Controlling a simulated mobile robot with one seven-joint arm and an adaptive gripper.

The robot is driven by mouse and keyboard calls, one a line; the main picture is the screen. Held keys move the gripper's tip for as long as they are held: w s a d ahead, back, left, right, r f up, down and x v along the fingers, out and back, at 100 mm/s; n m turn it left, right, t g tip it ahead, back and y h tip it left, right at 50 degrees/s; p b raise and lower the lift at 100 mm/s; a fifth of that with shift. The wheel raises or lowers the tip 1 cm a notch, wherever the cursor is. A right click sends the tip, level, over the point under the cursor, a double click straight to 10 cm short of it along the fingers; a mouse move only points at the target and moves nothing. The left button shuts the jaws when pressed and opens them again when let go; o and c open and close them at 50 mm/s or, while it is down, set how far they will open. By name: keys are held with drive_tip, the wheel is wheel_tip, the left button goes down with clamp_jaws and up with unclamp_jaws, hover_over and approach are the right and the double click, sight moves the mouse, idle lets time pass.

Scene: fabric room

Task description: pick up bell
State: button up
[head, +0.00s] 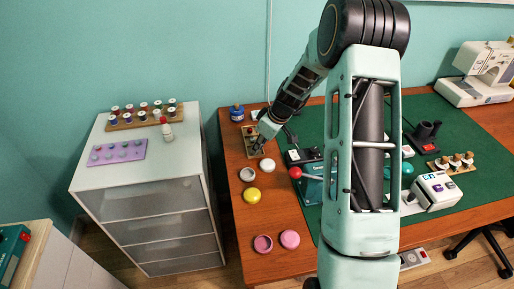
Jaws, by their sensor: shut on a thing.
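My gripper (257,143) is at the left end of the wooden table, low over a small wooden board (247,152). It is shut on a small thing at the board. The fingers and my wrist mostly hide that thing, so I cannot make out its shape. I cannot pick out a bell for certain anywhere else in view. I cannot tell whether the held thing touches the board or is lifted off it.
A blue jar (236,113) stands just behind the board. White (267,165), silver (247,174), yellow (253,195) and pink (289,239) round things lie in front. A red-knobbed device (312,185) is to the right. A drawer cabinet (150,210) stands left across a gap.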

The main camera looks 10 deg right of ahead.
drive_tip(key=shift+d+r, duration=0.15)
drive_tip(key=shift+c, duration=0.3)
drive_tip(key=s+r, duration=0.1)
drive_tip(key=r, duration=0.1)
drive_tip(key=s+r, duration=0.2)
drive_tip(key=r, duration=0.1)
drive_tip(key=s+r, duration=0.1)
drive_tip(key=r, duration=0.1)
drive_tip(key=shift+s+r, duration=0.15)
drive_tip(key=shift+r, duration=0.15)
clamp_jaws()
drive_tip(key=s+r, duration=0.4)
drive_tip(key=s, duration=0.5)
drive_tip(key=shift+s+a+r+b, duration=0.2)
drive_tip(key=shift+s+r+b, duration=0.1)
drive_tip(key=o, duration=2.1)
unclamp_jaws()
drive_tip(key=shift+r, duration=0.1)
